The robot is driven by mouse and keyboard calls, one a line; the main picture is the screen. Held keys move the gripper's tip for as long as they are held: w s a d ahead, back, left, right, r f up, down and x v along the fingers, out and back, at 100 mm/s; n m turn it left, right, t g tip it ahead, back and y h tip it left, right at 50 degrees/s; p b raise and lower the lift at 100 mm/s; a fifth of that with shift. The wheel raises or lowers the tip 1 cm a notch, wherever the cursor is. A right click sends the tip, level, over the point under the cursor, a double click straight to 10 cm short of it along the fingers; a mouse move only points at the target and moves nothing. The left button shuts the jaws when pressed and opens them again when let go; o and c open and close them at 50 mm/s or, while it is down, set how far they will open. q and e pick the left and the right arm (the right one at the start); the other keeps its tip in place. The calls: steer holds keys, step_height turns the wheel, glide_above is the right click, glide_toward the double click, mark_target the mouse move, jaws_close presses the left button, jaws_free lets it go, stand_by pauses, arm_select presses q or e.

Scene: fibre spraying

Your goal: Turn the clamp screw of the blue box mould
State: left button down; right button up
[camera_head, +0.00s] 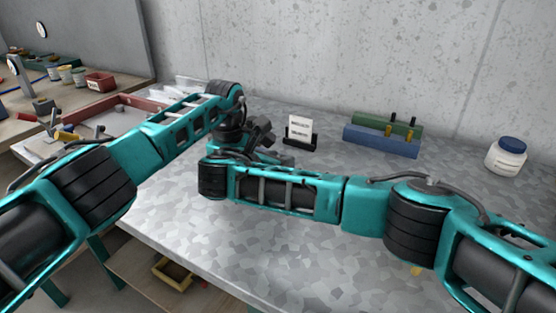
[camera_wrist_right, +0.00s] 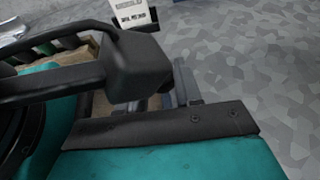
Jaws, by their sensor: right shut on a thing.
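Narrow grey-blue upright pieces (camera_wrist_right: 183,88) and a tan surface stand close by the finger. They may belong to the blue box mould, but I cannot tell. No whole mould shows at the gripper.
A label card (camera_head: 300,129) stands on the speckled grey table (camera_head: 270,265). To its right are a long blue block (camera_head: 380,143) and a green block with brass and dark pegs. A white jar (camera_head: 506,157) with a blue lid stands far right.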

stand_by(0.5)
steer(key=o, duration=1)
steer(key=shift+o, duration=0.2)
steer(key=shift+s+a+r, duration=0.15)
steer(key=shift+s+a, duration=0.05)
steer(key=shift+s, duration=0.05)
steer(key=s+a, duration=0.2)
steer(key=s, duration=0.1)
steer(key=s+a, duration=0.2)
steer(key=s, duration=0.2)
steer(key=s+a, duration=0.3)
steer(key=shift+s+r, duration=0.1)
steer(key=shift+s, duration=0.1)
